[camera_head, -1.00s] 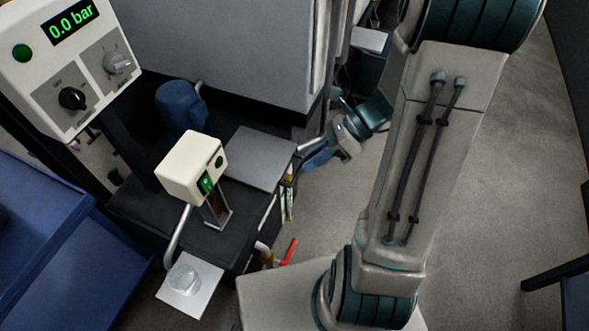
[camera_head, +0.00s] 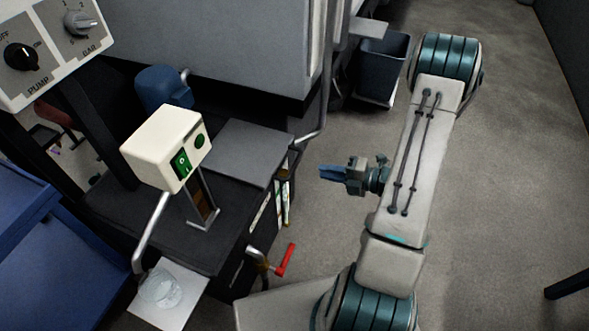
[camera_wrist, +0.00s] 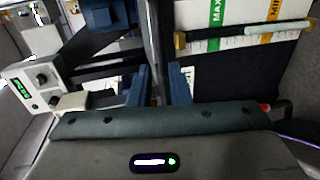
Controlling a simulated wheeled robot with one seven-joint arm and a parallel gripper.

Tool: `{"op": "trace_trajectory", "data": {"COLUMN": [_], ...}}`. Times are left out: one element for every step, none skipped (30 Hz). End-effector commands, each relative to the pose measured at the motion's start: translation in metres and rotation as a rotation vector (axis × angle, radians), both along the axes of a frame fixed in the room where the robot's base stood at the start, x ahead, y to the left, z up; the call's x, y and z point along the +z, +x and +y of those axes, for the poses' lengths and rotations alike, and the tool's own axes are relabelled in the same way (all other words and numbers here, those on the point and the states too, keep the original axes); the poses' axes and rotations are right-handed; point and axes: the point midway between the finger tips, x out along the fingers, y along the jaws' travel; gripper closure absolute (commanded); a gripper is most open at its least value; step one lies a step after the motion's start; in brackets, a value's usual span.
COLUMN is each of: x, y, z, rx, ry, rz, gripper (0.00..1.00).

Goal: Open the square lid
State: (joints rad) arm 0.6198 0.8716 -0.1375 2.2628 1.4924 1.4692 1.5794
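A grey square plate (camera_head: 242,152), which looks like the square lid, lies flat on top of the dark cabinet (camera_head: 150,222) in the head view. It appears closed. My gripper (camera_head: 322,172) is right of the cabinet with its blue fingers pointing left toward it, apart from the plate. I cannot pick out the plate clearly in the wrist view.
A cream box with green buttons (camera_head: 165,150) and a blue motor-like part (camera_head: 163,87) stand by the plate. A red-handled valve (camera_head: 285,261) juts from the cabinet's side. A level gauge marked MAX and MIN (camera_wrist: 245,32) shows in the wrist view.

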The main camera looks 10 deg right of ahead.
Motion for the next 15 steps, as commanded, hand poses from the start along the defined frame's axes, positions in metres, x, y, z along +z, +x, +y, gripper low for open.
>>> {"op": "trace_trajectory", "data": {"x": [-0.006,-0.007,-0.009,-0.01,-0.012,-0.014,-0.015,-0.016,-0.017,-0.018,-0.019,-0.02,-0.02,-0.021,-0.021], "y": [0.007,0.011,0.015,0.019,0.023,0.028,0.031,0.035,0.039,0.042,0.045,0.048,0.051,0.053,0.055], "z": [0.011,0.016,0.023,0.028,0.034,0.041,0.046,0.05,0.056,0.06,0.064,0.068,0.071,0.074,0.077], "rx": [0.006,0.006,0.007,0.007,0.008,0.008,0.008,0.007,0.007,0.007,0.007,0.006,0.006,0.005,0.004], "ry": [0.001,0.001,0.0,-0.001,-0.001,-0.001,-0.001,-0.001,-0.001,-0.001,-0.001,-0.001,-0.001,-0.002,-0.002], "rz": [-0.003,-0.003,-0.003,-0.003,-0.003,-0.003,-0.003,-0.003,-0.003,-0.003,-0.003,-0.003,-0.004,-0.004,-0.004], "gripper": [0.83,0.83,0.83,0.83,0.83,0.83,0.83,0.83,0.83,0.83,0.83,0.83,0.83,0.83,0.83]}}
